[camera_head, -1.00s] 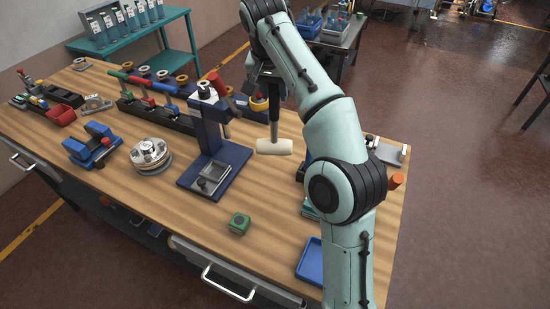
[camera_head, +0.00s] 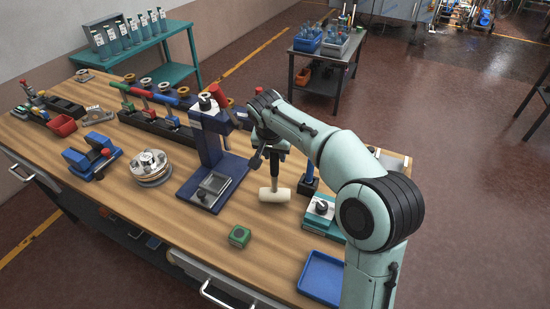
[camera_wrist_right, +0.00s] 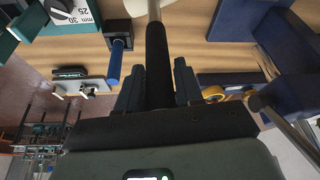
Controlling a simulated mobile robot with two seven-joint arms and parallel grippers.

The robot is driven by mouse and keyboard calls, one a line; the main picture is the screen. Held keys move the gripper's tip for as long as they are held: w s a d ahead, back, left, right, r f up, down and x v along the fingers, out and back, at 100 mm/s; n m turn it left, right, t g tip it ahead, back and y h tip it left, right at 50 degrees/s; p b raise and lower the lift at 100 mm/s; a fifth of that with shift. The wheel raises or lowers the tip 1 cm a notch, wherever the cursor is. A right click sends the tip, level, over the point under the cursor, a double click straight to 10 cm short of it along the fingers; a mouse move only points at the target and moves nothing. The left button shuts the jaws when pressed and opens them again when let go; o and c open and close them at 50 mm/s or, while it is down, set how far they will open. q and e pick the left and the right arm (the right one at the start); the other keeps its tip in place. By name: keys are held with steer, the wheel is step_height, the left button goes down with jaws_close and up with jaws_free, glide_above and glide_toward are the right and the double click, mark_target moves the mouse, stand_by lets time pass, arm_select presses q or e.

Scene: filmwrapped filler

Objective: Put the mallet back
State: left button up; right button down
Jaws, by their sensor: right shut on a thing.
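The mallet has a cream cylindrical head (camera_head: 274,195) and a dark handle. It hangs upright, head down, over the bench right of the blue press stand (camera_head: 212,160). I cannot tell whether its head touches the wood. My right gripper (camera_head: 274,146) is shut on the handle, above the head. In the right wrist view the black handle (camera_wrist_right: 158,65) stands between the fingers, and part of the head shows at the top edge. A rack (camera_head: 157,122) with several coloured-handled tools stands at the bench's back. My left gripper is not in view.
A dark block with a blue-handled tool (camera_head: 309,180) and a teal-based device (camera_head: 320,212) stand close right of the mallet. A blue tray (camera_head: 322,278) and a green block (camera_head: 239,236) lie nearer. Bare wood lies in front of the mallet.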

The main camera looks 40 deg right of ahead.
steer(key=shift+s+f, duration=0.1)
steer(key=shift+f, duration=0.6)
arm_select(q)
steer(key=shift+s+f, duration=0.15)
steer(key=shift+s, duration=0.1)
arm_select(e)
steer(key=shift+f, duration=0.2)
steer(key=c, duration=0.7)
jaws_free()
steer(key=shift+c, duration=0.2)
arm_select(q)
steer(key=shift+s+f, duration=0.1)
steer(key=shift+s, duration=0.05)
